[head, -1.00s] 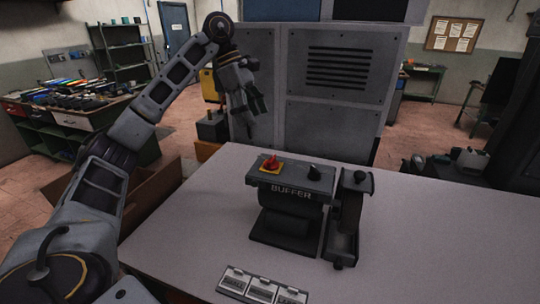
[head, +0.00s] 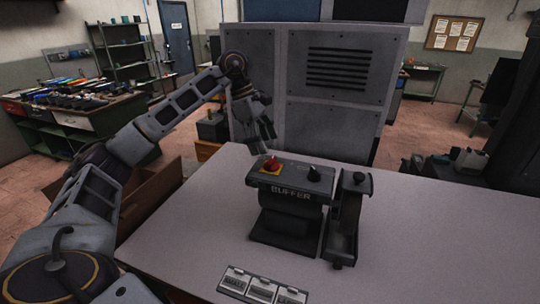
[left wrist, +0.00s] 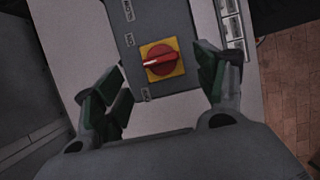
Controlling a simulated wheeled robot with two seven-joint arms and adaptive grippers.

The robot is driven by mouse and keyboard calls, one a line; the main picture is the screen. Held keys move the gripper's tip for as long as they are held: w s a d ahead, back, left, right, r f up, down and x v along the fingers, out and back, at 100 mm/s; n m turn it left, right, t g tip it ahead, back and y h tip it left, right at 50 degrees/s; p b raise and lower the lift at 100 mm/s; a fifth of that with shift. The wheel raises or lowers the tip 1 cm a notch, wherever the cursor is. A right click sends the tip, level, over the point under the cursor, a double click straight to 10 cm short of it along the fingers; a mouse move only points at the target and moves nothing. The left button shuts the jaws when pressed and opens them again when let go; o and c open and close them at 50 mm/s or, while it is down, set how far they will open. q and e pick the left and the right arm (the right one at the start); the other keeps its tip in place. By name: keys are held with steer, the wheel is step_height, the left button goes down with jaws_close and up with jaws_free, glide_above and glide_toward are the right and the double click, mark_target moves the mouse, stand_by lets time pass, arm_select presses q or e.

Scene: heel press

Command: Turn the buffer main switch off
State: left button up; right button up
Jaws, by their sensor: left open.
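The buffer (head: 291,194) is a dark grey machine standing on the table. Its main switch (head: 271,164) is a red rotary knob on a yellow square plate, at the left end of the top panel. My left gripper (head: 261,147) is open and empty, pointing down just above and behind the switch. In the left wrist view the switch shows between its two spread fingers. My right gripper is not in view.
A dark unit (head: 346,215) stands at the buffer's right. Labelled plates (head: 262,287) lie at the table's front. A grey cabinet (head: 333,90) stands behind. The table's right side is clear.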

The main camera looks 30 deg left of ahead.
mark_target(271, 159)
arm_select(q)
steer(key=shift+p+x, duration=0.55)
steer(key=shift+x, duration=2.2)
steer(key=shift+c, duration=0.4)
steer(key=c, duration=0.9)
steer(key=shift+c, duration=0.2)
